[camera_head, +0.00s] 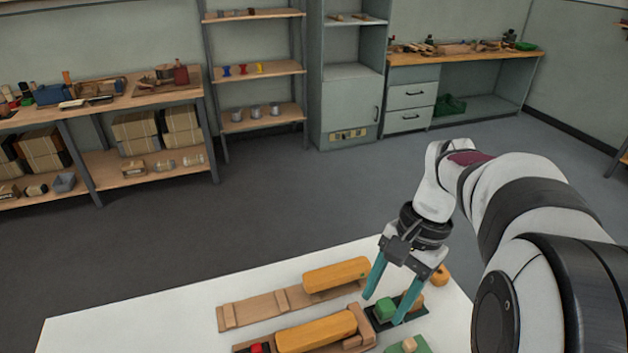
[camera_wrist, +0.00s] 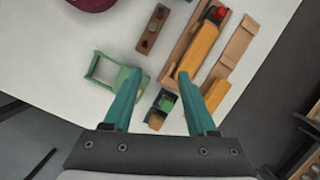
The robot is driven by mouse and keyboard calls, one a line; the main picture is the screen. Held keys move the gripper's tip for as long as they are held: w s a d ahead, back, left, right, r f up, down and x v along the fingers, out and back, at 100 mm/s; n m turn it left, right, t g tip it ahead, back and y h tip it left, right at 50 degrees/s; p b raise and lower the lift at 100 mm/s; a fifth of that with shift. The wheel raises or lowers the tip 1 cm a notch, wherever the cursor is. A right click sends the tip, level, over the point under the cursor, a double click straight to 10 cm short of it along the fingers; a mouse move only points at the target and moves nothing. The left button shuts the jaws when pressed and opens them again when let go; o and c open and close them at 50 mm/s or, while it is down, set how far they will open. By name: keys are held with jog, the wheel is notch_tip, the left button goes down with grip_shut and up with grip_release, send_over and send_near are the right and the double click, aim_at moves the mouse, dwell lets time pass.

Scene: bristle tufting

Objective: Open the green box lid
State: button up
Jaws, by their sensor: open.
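My gripper (camera_head: 383,310) is open, its two teal fingers pointing down over the right part of the white table. In the wrist view the fingers (camera_wrist: 160,72) stand apart with nothing held between them. A small green block-like piece (camera_head: 386,307) sits in a dark tray between the fingers in the head view. It also shows in the wrist view (camera_wrist: 166,104), beside a brown piece (camera_wrist: 155,121). A green open-frame piece (camera_wrist: 92,73) lies to the left of the left finger. I cannot tell which green piece is the box lid.
Two orange blocks (camera_head: 336,273) (camera_head: 316,333) lie on or beside wooden boards (camera_head: 250,312). A red piece (camera_head: 257,348) is at the front. A brown holed strip (camera_wrist: 153,29) lies farther up in the wrist view. The table's left part (camera_head: 130,320) is clear.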

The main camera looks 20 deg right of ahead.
aim_at(412, 342)
jog(key=d+f+m+y, duration=0.1)
jog(key=d+f+m, duration=0.1)
jog(key=d, duration=0.6)
jog(key=d+f+m, duration=0.3)
jog(key=d, duration=0.4)
jog(key=shift+t, duration=0.4)
jog(key=x, duration=1.5)
jog(key=shift+s+f, duration=0.1)
jog(key=shift+s, duration=0.2)
grip_shut()
